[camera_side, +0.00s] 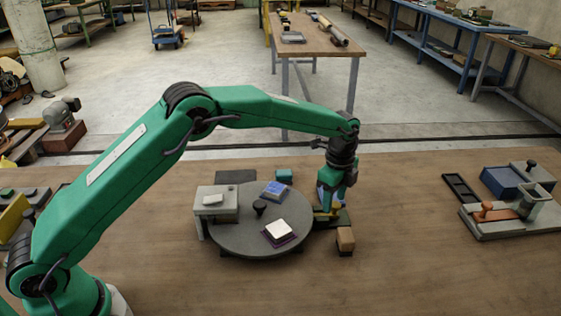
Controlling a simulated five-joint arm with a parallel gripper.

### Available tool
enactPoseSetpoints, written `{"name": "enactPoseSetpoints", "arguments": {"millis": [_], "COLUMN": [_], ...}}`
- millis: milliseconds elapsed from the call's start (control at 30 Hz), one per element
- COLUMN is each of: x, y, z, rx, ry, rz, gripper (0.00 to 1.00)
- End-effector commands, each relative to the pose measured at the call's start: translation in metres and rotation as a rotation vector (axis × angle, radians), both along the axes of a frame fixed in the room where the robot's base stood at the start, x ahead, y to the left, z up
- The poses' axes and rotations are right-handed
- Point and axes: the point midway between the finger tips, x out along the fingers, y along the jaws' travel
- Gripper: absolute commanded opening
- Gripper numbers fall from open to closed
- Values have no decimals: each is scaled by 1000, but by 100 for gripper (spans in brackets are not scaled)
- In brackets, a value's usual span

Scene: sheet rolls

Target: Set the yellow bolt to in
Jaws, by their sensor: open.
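My gripper (335,200) points down at the right edge of a round grey turntable (230,235). Its jaws are open, close above or around a small yellow piece (323,215), which looks like the yellow bolt. The bolt sits on a dark greenish block (345,220) beside the turntable. My gripper hides part of the bolt, so I cannot tell its exact position or whether the jaws touch it.
The turntable carries a black knob (260,207), a blue block (275,190) and a white-topped piece (279,230). A tan block (345,240) stands in front of my gripper. A grey fixture (515,225) is at the right. The wooden table between is clear.

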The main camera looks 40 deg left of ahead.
Motion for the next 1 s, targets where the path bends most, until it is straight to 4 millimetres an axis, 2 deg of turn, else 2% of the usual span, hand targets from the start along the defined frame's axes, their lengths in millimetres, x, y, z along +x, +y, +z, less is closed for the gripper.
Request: {"name": "enactPoseSetpoints", "arguments": {"millis": [500, 667, 1000], "x": [0, 0, 0], "y": [1, 1, 1], "z": [61, 68, 69], "rx": [0, 0, 0], "ry": [-1, -1, -1], "rz": [1, 1, 2], "gripper": [49, 49, 49]}}
